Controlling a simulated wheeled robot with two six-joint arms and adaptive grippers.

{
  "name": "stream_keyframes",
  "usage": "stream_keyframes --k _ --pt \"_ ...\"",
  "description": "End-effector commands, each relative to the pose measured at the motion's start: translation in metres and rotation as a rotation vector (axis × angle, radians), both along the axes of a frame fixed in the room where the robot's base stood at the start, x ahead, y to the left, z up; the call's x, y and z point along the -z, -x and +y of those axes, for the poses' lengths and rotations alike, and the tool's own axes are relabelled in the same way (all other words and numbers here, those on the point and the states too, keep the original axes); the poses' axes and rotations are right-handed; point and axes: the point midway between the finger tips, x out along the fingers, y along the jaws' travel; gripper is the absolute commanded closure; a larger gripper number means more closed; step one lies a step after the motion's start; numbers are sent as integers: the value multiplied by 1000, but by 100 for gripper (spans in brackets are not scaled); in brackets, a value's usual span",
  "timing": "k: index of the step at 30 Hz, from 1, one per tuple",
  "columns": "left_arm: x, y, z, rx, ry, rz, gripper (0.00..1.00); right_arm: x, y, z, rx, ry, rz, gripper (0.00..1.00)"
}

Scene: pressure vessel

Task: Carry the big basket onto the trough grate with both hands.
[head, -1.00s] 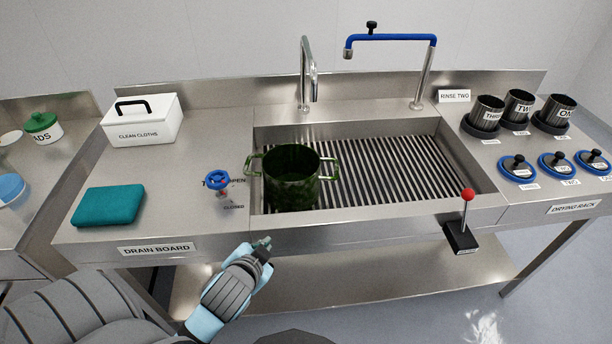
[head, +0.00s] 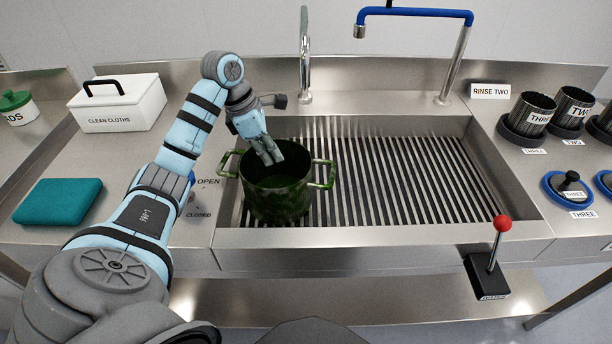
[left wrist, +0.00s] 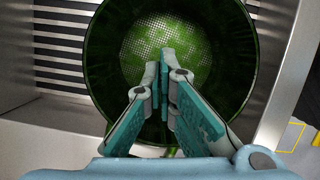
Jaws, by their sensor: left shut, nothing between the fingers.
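The big basket (head: 275,196) is a dark green, pot-like vessel with two side handles. It stands upright at the left end of the trough grate (head: 420,180), inside the sink. In the left wrist view I look down into the basket (left wrist: 115,75), and its perforated bottom shows with green patches. My left gripper (head: 271,155) is over the basket's mouth, its fingers pointing down. It also shows in the left wrist view (left wrist: 164,62), fingers together and empty. I cannot tell how deep the fingertips are. My right gripper is out of view.
A lever with a red knob (head: 502,224) stands at the trough's front right. Two taps rise behind, one with a blue arm (head: 415,14). A teal cloth (head: 58,200) and a white box (head: 118,105) lie left. Dark cups (head: 527,115) stand right. The grate's right part is clear.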

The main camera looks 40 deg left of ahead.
Motion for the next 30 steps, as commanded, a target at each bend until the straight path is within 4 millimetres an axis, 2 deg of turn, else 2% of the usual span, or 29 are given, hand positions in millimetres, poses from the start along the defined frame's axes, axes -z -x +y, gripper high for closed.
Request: stream_keyframes --k 2,5,10,17,24,30 --pt "8 5 6 -6 -18 25 100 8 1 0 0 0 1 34" --pt "19 2 2 -3 -16 29 100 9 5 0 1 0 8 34" --pt "52 -5 -6 -2 -13 30 100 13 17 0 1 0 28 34" --pt "100 -14 -16 -4 -12 28 100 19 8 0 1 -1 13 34" --pt "99 -40 -39 -5 -12 24 100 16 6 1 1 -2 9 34" --pt "99 -44 -43 -4 -14 25 100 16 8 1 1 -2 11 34"
